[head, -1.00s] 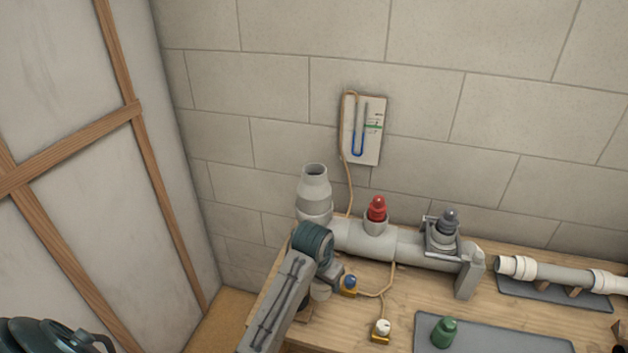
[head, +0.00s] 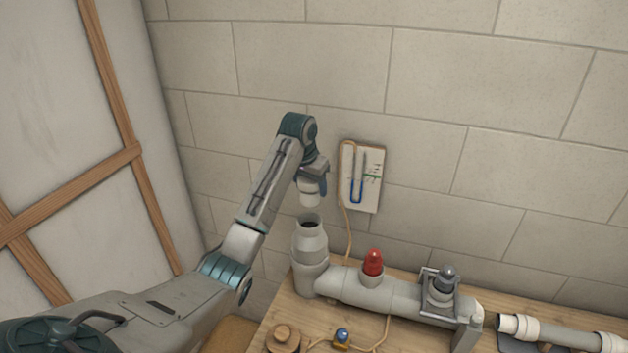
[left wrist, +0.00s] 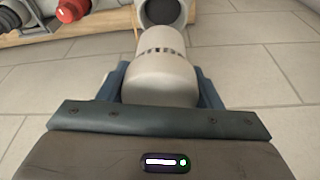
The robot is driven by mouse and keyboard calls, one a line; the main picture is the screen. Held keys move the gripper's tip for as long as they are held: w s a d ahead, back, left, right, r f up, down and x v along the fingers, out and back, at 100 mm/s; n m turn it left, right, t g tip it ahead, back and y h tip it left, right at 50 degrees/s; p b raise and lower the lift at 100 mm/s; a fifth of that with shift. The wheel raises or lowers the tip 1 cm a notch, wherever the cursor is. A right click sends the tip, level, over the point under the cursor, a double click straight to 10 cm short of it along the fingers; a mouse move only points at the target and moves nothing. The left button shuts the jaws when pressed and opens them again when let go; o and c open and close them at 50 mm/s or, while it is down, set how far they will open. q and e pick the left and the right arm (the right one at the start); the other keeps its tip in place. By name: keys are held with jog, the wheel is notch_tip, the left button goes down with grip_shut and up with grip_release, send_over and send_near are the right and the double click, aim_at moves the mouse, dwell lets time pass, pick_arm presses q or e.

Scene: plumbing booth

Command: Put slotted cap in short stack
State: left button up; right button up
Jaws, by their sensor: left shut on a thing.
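My left gripper (head: 311,184) is shut on the slotted cap (head: 309,193), a pale cylinder. The left wrist view shows the cap (left wrist: 160,75) between the blue fingers (left wrist: 162,88), with a ring of dark slots near its far end. The short stack (head: 310,240) is a grey upright pipe with an open, dark top at the left end of the pipe run. The cap is in the air just above this opening, apart from it in the head view. The stack's mouth (left wrist: 162,10) also shows at the top of the left wrist view. My right gripper is not in view.
A grey horizontal pipe (head: 340,284) on the wooden bench carries a red plug (head: 373,262) and a grey capped fitting (head: 443,284) in a bracket. A gauge board (head: 361,177) hangs on the wall close right of the gripper.

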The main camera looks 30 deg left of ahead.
aim_at(310, 204)
pick_arm(q)
jog(key=shift+s+f, duration=0.35)
jog(key=shift+f, duration=0.25)
jog(key=shift+w+f, duration=0.15)
jog(key=shift+f, duration=3.5)
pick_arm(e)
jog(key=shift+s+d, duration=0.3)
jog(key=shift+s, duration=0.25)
pick_arm(q)
jog(key=shift+f, duration=0.1)
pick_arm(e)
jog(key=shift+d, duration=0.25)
pick_arm(q)
jog(key=shift+f, duration=0.35)
